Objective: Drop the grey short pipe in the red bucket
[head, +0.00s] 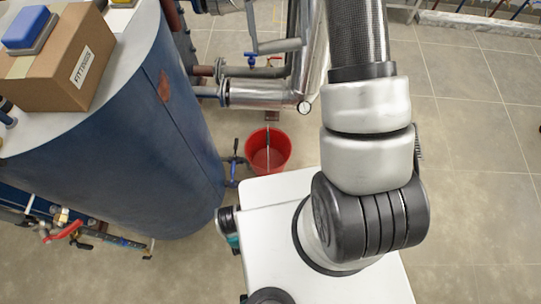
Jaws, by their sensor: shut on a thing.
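The red bucket (254,160) stands on the tiled floor near the middle of the head view, between the blue tank and my white base. It is upright and its open top faces me. A thin, light upright line crosses its opening; I cannot tell whether it is the bucket's handle. My arm rises from my base and leaves the picture at the top right. My gripper is out of view. I cannot make out a loose grey short pipe in this view.
A large blue tank (115,130) fills the left, with a cardboard box (62,62) and a blue-topped item (28,30) on it. Floor at right is clear.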

